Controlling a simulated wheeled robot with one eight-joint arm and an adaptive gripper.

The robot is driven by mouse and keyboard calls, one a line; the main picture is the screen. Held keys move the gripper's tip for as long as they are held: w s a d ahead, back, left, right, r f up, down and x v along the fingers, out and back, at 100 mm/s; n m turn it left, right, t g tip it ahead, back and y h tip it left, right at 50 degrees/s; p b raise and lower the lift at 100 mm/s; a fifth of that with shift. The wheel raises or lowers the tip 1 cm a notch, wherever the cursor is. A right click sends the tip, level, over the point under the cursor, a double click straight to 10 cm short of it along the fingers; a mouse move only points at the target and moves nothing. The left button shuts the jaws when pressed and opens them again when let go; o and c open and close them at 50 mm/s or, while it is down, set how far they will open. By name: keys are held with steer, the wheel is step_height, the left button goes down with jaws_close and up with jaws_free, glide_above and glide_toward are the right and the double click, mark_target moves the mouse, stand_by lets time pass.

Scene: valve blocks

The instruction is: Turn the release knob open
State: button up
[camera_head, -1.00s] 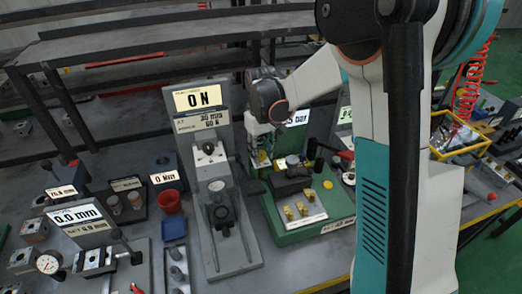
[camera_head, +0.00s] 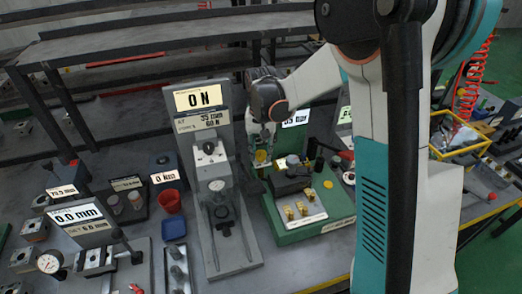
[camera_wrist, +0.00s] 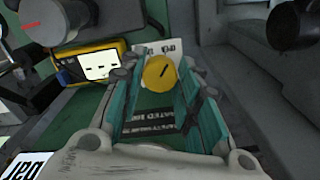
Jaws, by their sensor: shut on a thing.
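The release knob looks to be the round yellow knob (camera_wrist: 159,73) with a dark slanted line on its face, in the wrist view. The teal fingers of my gripper (camera_wrist: 165,80) stand on either side of it and are shut on it. In the head view my gripper (camera_head: 262,142) is low over the back of the green fixture (camera_head: 300,233), with a small yellow patch (camera_head: 261,156) at its tips. The fingers hide the knob's sides.
A grey press stand (camera_head: 240,258) reading 0 N stands close to the left of my gripper. A black clamp block (camera_head: 290,181) and a yellow disc (camera_head: 327,184) sit on the green fixture. A yellow-framed display (camera_wrist: 95,66) is close to the left finger in the wrist view.

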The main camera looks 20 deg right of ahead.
mark_target(261, 153)
stand_by(0.4)
steer(key=o, duration=1.1)
steer(key=shift+c, duration=0.2)
steer(key=shift+r, duration=0.15)
step_height(261, 153, up, 12)
